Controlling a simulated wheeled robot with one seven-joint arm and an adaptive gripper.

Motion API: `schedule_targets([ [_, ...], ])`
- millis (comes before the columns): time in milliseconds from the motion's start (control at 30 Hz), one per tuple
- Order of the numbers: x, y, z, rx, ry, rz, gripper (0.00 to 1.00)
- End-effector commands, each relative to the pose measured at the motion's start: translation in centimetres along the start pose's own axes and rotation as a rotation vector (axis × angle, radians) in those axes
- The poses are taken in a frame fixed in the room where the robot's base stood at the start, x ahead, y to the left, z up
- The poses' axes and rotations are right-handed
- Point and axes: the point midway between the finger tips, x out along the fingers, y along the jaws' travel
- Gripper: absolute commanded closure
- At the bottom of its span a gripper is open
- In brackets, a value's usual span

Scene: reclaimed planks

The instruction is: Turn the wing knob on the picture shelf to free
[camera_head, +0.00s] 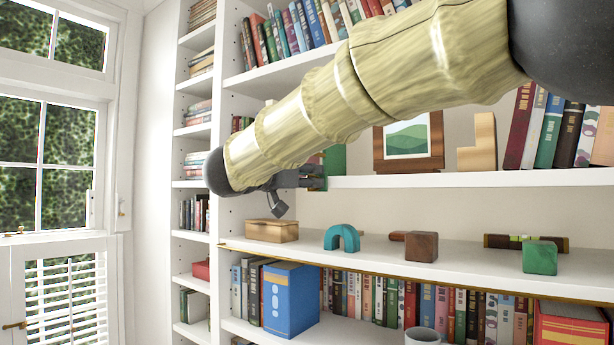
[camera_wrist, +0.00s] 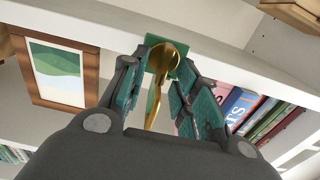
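The brass wing knob (camera_wrist: 163,62) shows in the wrist view, in front of a green plate (camera_wrist: 152,39) by the white shelf edge. It has a rounded head and a long narrow wing. My gripper (camera_wrist: 162,72) is open, with its teal-padded fingers on either side of the knob. I cannot tell whether either pad touches it. In the head view my gripper (camera_head: 318,178) is at the left end of the picture shelf (camera_head: 470,180), beside a green panel (camera_head: 335,160). My arm and gripper hide the knob there.
A framed picture (camera_head: 408,140) and a wooden block (camera_head: 478,145) stand on the picture shelf. The shelf below holds a wooden box (camera_head: 272,230), a teal arch (camera_head: 342,237), a brown block (camera_head: 421,246) and a green block (camera_head: 540,257). Books (camera_wrist: 245,108) stand close to my gripper.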

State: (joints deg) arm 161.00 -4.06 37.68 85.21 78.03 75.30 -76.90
Motion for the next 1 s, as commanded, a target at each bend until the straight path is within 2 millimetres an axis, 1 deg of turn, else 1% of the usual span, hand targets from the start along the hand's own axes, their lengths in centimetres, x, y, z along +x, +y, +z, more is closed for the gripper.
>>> schedule_targets([
  [67, -0.01, 0.0, 0.01, 0.0, 0.0, 0.0, 0.7],
  [100, -0.01, 0.0, 0.01, 0.0, 0.0, 0.0, 0.73],
  [233, -0.02, 0.0, 0.01, 0.0, 0.0, 0.0, 0.97],
  [267, -0.02, 0.0, 0.01, 0.0, 0.0, 0.0, 1.0],
  [667, -0.01, 0.07, 0.13, 0.029, 0.0, 0.001, 1.0],
  [867, 0.02, 0.24, 0.33, 0.126, 0.0, 0.001, 1.0],
  [1000, -0.03, 0.37, 0.49, 0.235, 0.001, 0.0, 1.0],
])
